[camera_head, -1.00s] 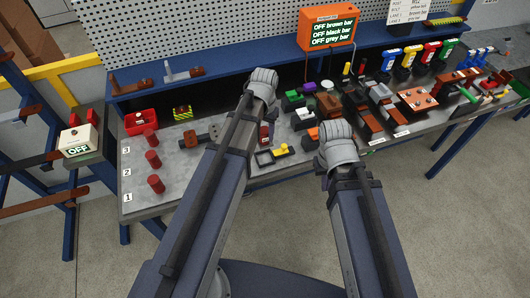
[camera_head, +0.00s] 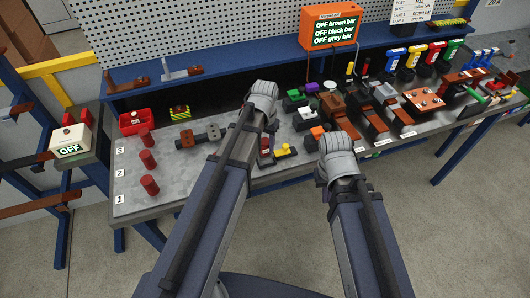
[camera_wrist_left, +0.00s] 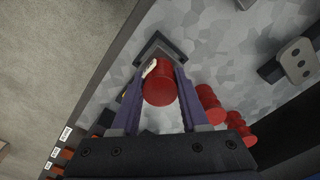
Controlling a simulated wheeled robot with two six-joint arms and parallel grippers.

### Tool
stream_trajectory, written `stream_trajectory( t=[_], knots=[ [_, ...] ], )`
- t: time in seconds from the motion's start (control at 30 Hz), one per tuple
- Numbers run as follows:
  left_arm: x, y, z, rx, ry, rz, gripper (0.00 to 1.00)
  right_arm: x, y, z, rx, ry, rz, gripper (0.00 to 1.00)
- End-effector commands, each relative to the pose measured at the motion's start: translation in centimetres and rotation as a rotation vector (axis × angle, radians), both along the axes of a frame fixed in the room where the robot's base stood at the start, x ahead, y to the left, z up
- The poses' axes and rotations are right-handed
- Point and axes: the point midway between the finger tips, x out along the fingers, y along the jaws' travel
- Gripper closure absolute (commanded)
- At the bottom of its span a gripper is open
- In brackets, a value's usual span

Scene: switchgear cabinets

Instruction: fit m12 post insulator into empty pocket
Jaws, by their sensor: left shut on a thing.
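In the left wrist view my left gripper (camera_wrist_left: 160,76) is shut on a red cylindrical post insulator (camera_wrist_left: 160,88) with a white label on its side. The insulator hangs over a dark-rimmed square pocket (camera_wrist_left: 178,52); I cannot tell whether it touches it. In the head view the held insulator (camera_head: 265,145) shows just right of my left arm, beside a yellow-topped part (camera_head: 282,150). My left gripper's fingers are mostly hidden there by the arm. My right gripper is hidden behind its own wrist.
Three red cylinders (camera_head: 149,160) stand by labels 1, 2 and 3 on the grey bench. Several coloured parts crowd the bench to the right. The orange display box (camera_head: 328,26) reads OFF for three bars.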

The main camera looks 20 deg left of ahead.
Motion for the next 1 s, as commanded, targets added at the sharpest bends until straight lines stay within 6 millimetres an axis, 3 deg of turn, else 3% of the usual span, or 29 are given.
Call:
stream_trajectory(
  t=[0.23,0.67,0.7,0.93,1.0],
  knots=[
    [0.0,0.0,-3.3,0.000,0.000,0.000,1.00,0.0,0.0,-3.3,0.000,0.000,-0.001,1.00],
    [0.0,0.0,-3.6,0.000,0.000,0.000,1.00,0.0,0.0,-3.6,0.000,0.000,-0.001,1.00],
    [0.0,0.0,-3.5,0.000,0.000,0.000,0.53,0.0,0.0,-3.5,0.000,0.000,-0.001,1.00],
    [0.0,0.0,-3.5,0.000,0.000,0.000,0.28,0.0,0.0,-3.5,0.000,0.000,-0.001,1.00],
    [0.0,0.0,-3.5,0.000,0.000,0.000,0.26,0.0,0.0,-3.5,0.000,0.000,-0.001,1.00]
  ],
)
